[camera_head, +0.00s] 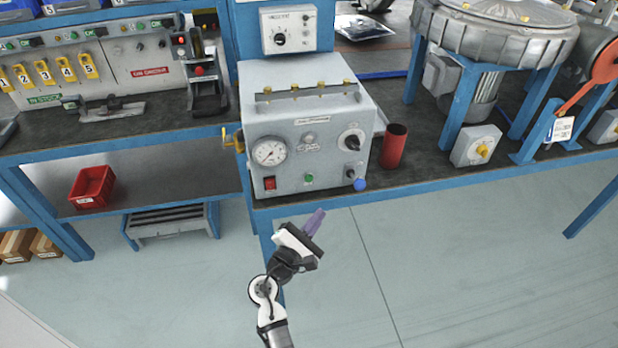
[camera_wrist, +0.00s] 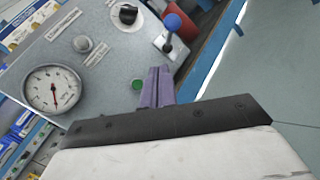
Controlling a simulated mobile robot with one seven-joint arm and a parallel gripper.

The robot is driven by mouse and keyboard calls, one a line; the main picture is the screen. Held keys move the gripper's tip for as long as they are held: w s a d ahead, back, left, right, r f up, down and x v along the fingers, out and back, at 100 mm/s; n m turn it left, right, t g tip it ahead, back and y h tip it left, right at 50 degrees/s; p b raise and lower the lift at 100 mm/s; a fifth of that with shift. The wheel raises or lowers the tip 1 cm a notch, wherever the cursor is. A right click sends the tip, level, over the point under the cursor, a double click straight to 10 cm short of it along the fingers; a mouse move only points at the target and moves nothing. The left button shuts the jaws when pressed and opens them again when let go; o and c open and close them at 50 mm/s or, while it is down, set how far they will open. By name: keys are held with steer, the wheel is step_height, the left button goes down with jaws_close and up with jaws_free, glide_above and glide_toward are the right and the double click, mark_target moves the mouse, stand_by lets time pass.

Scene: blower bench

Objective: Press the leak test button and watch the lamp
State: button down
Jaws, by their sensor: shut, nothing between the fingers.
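The grey leak test box (camera_head: 345,85) stands at the bench edge. Its small green button (camera_head: 309,178) is low in the middle of the front panel, and it also shows in the wrist view (camera_wrist: 137,84) just left of my fingertips. A pale domed lamp (camera_head: 309,137) sits higher on the panel and looks unlit; it also shows in the wrist view (camera_wrist: 82,43). My gripper (camera_head: 316,219), with purple fingers, is shut and empty. It is below and in front of the panel, apparently apart from the button. The fingers also show in the wrist view (camera_wrist: 158,82).
The panel also carries a dial gauge (camera_head: 269,152), a red switch (camera_head: 269,183), a black knob (camera_head: 351,141) and a blue-balled lever (camera_head: 359,184) right of the button. A red cup (camera_head: 395,146) stands beside the box. The floor (camera_head: 440,270) in front is clear.

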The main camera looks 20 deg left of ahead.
mark_target(309, 178)
steer(key=w+a+b, duration=0.1)
steer(key=w+a, duration=0.4)
steer(key=w, duration=0.2)
steer(key=shift+w+b, duration=0.2)
steer(key=shift+b, duration=0.15)
steer(key=shift+w+a, duration=0.1)
steer(key=shift+w, duration=0.05)
stand_by(1.9)
steer(key=shift+w+a, duration=0.15)
steer(key=shift+w, duration=0.05)
steer(key=shift+w+a, duration=0.2)
steer(key=shift+w, duration=0.1)
stand_by(0.7)
steer(key=shift+s+d, duration=0.45)
steer(key=shift+s, duration=0.2)
steer(key=shift+s, duration=0.1)
